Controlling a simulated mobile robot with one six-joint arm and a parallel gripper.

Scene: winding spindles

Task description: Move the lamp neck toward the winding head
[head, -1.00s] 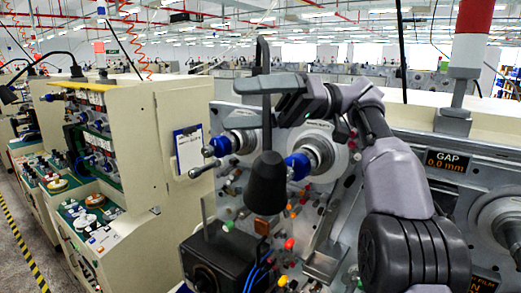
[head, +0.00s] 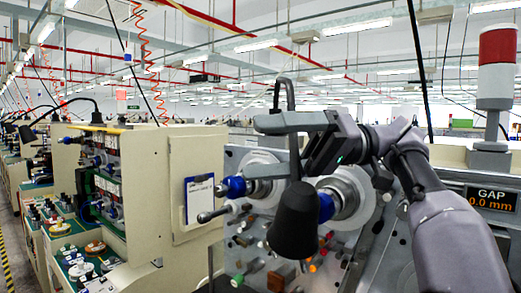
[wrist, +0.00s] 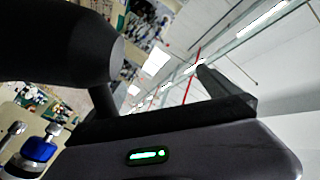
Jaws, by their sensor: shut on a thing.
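The black lamp shade (head: 295,222) hangs at the centre of the head view, slightly tilted. Its thin dark neck (head: 293,100) rises above it and bends over at the top. My gripper (head: 278,146) is shut on the neck above the shade, with one grey finger above the other. The winding head shows behind the lamp as two pale discs with blue chucks, a left spindle (head: 236,187) and a right spindle (head: 345,195). The shade partly covers the right spindle. In the wrist view the shade (wrist: 60,45) fills the upper left, and a blue chuck (wrist: 38,150) shows at lower left.
A cream machine cabinet (head: 160,190) with a clipboard (head: 199,198) stands at left. A red and white signal tower (head: 496,80) and a gap display (head: 490,199) are at right. Several small knobs cover the panel below the spindles.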

